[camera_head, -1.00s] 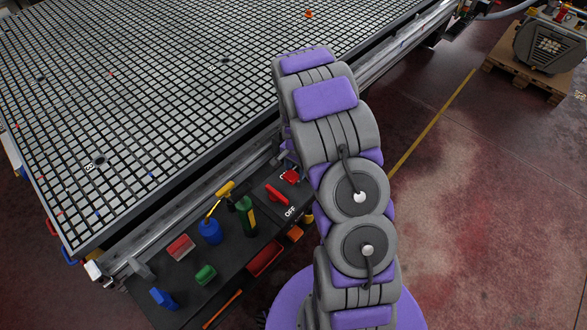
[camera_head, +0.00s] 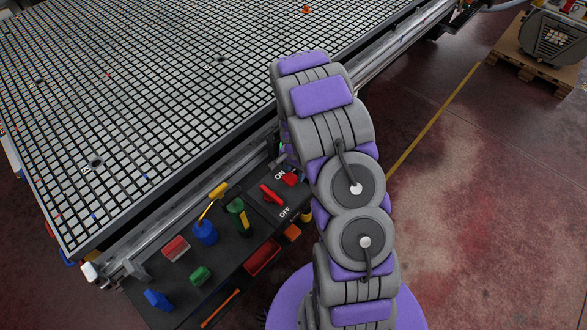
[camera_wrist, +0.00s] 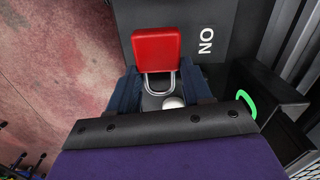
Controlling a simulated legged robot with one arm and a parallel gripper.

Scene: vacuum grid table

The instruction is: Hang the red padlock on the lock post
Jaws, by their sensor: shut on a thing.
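The red padlock (camera_wrist: 157,50) shows large in the wrist view, with its silver U-shaped shackle (camera_wrist: 146,86) toward my gripper. My gripper (camera_wrist: 160,88) has its dark blue fingers on both sides of the shackle and is shut on the padlock. A rounded silver knob (camera_wrist: 173,102), perhaps the top of the lock post, shows just beyond the shackle's curve; I cannot tell whether the shackle is around it. In the head view the padlock (camera_head: 290,179) is beside the ON label, near the red switch handle (camera_head: 271,194).
In the wrist view a green ring (camera_wrist: 247,104) and dark box (camera_wrist: 275,105) are at right.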

